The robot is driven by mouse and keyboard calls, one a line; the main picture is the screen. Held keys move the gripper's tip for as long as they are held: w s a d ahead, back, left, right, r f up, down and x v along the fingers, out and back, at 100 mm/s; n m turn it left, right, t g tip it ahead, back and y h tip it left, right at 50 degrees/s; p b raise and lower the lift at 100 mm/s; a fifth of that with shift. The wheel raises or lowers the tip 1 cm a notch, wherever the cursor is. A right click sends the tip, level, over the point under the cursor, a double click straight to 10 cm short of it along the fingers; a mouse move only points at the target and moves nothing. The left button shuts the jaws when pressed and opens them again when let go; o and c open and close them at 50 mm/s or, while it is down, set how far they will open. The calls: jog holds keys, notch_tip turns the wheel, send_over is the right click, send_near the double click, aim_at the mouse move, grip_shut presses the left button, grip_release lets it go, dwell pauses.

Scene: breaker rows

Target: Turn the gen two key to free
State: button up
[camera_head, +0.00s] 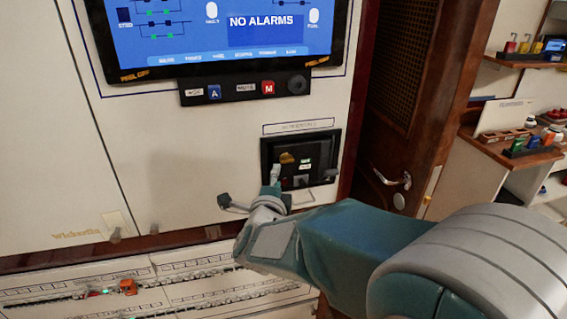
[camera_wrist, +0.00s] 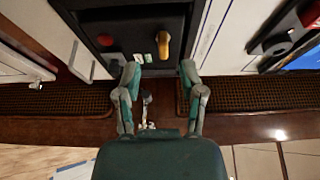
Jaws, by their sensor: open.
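A yellow key or knob (camera_wrist: 163,45) stands out from a small black panel (camera_wrist: 140,15) in the wrist view. The same yellow key (camera_head: 287,158) shows in the head view, on the black panel (camera_head: 325,150) below the screen. The panel's label is too blurred to read, so I cannot tell for sure that it is the gen two key. My gripper (camera_wrist: 159,72) is open in front of the panel, its fingertips spread either side of the key's lower end. It looks apart from the key. In the head view my gripper (camera_head: 276,180) partly covers the panel's lower left.
A red button (camera_wrist: 105,40) and a small pale green-lit part (camera_wrist: 143,58) sit beside the key. A screen (camera_head: 220,35) reads NO ALARMS, above a button strip (camera_head: 245,90). A wooden door (camera_head: 395,130) with a handle stands right. Breaker rows (camera_head: 150,290) lie below.

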aim_at(286, 163)
jog(key=w+d, duration=0.1)
jog(key=w, duration=0.1)
jog(key=w+d, duration=0.1)
jog(key=w, duration=0.3)
jog(key=shift+d+r, duration=0.1)
jog(key=shift+d, duration=0.3)
jog(key=shift+w, duration=0.45)
jog(key=shift+a, duration=0.65)
jog(key=c, duration=0.5)
jog(key=shift+d, duration=0.15)
grip_shut()
jog(key=shift+d, duration=0.2)
